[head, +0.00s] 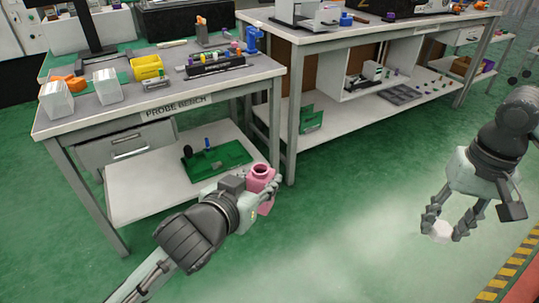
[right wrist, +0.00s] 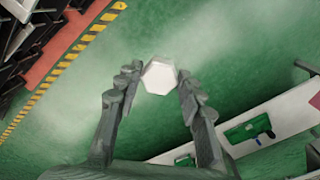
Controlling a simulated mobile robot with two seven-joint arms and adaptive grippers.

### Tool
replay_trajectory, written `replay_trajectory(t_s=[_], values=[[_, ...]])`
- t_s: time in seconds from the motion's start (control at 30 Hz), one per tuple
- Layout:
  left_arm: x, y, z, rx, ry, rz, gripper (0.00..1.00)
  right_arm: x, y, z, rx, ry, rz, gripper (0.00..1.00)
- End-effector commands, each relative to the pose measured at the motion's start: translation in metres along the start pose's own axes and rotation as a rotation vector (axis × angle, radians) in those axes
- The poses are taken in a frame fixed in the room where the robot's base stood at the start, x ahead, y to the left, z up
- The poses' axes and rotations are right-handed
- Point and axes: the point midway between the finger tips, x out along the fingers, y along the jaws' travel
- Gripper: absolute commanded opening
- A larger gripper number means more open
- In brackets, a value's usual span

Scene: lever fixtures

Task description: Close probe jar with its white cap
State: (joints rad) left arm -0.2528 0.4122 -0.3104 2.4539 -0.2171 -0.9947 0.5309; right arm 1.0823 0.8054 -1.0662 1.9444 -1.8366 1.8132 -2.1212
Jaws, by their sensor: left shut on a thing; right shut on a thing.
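The pink probe jar (head: 262,172) is in my left gripper (head: 268,188), which is shut on it. The jar is upright with its dark open mouth facing up, held in front of the probe bench. The white cap (head: 441,231) is in my right gripper (head: 446,229), which is shut on it low at the right of the head view. In the right wrist view the white cap (right wrist: 159,75) sits between the fingertips of my right gripper (right wrist: 157,80). Cap and jar are well apart, with the cap to the right of the jar.
The probe bench (head: 160,112) carries a yellow bin (head: 147,67), white boxes (head: 56,99) and a rack of coloured pieces (head: 215,65). A green tray (head: 215,160) lies on its lower shelf. A second bench (head: 370,35) stands behind. Open green floor lies between my grippers.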

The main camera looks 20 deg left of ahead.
Motion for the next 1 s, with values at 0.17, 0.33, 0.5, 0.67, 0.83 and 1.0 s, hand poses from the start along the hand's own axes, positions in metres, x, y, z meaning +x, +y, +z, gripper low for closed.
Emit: replay_trajectory(t_s=[0.17, 0.33, 0.5, 0.67, 0.83, 1.0], values=[[-0.004, 0.038, -0.004, 0.084, 0.004, 0.185, 0.0, 0.0, 0.0, 0.0, 0.001, 0.0, 0.0, 0.26], [-0.007, 0.08, -0.006, 0.168, 0.004, 0.383, 0.0, 0.0, 0.0, 0.0, 0.001, 0.0, 0.0, 0.26], [-0.01, 0.109, -0.007, 0.219, 0.004, 0.518, 0.0, 0.0, 0.0, 0.0, 0.001, 0.0, 0.0, 0.26], [-0.011, 0.119, -0.006, 0.236, 0.001, 0.565, 0.0, 0.0, 0.0, 0.0, 0.001, 0.0, 0.0, 0.26], [-0.011, 0.12, -0.006, 0.236, 0.0, 0.571, 0.0, 0.0, 0.0, 0.0, 0.001, 0.0, 0.0, 0.26], [-0.011, 0.12, -0.006, 0.236, -0.001, 0.57, 0.0, -0.001, -0.001, 0.0, 0.001, 0.0, 0.0, 0.26]])
